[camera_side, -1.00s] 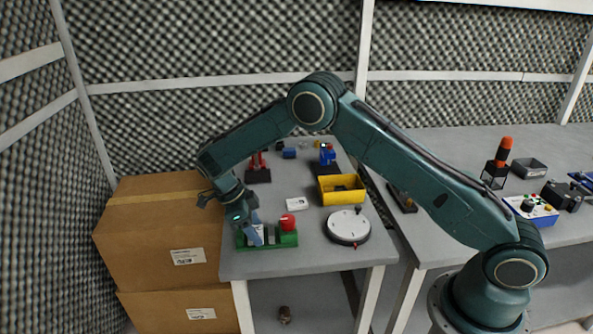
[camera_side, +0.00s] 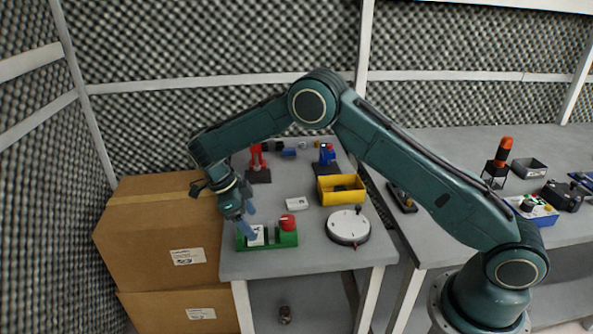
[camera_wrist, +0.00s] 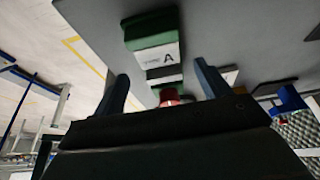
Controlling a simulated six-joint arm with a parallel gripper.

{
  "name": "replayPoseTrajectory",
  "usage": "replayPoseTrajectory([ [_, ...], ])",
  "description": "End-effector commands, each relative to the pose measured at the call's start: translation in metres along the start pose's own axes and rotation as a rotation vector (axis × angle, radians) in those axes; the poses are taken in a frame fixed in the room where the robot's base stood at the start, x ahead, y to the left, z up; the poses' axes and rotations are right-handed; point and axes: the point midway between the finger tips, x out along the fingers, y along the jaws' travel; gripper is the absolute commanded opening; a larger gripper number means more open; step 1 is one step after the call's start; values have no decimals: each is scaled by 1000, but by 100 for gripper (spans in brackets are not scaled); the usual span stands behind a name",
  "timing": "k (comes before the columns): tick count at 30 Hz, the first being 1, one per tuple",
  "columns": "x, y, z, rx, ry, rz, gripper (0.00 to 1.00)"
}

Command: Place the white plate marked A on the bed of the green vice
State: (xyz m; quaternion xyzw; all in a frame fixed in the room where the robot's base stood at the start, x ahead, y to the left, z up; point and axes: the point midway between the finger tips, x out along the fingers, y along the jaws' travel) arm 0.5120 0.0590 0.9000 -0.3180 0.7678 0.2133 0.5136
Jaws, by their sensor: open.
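The green vice (camera_side: 284,240) stands at the front left of the table, with a red knob (camera_side: 288,222) at its right end. The white plate marked A (camera_side: 257,236) lies flat on the vice bed; in the wrist view the plate (camera_wrist: 158,57) shows its letter A between green and dark parts of the vice (camera_wrist: 150,27). My gripper (camera_side: 251,222) is just above the plate, tilted. In the wrist view my gripper (camera_wrist: 162,82) has its two fingers wide apart with nothing between them, and they are apart from the plate.
Another white plate (camera_side: 297,204) lies behind the vice. A round white dial (camera_side: 348,226) is to the right, and a yellow bin (camera_side: 341,190) is behind it. Red (camera_side: 257,160) and blue (camera_side: 327,155) devices stand farther back. Cardboard boxes (camera_side: 155,225) are left of the table.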

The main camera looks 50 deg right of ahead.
Motion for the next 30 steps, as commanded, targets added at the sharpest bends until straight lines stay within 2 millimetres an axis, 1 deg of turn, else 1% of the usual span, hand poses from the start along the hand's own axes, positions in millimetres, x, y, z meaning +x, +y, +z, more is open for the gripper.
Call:
replayPoseTrajectory([
  [4, -20, 1, 1, 0, -3, -1, 76],
  [12, -35, 0, 0, -1, 2, -1, 76],
  [18, -41, 1, 0, -1, 1, 1, 76],
  [30, -42, 1, 0, -2, 0, 1, 76],
])
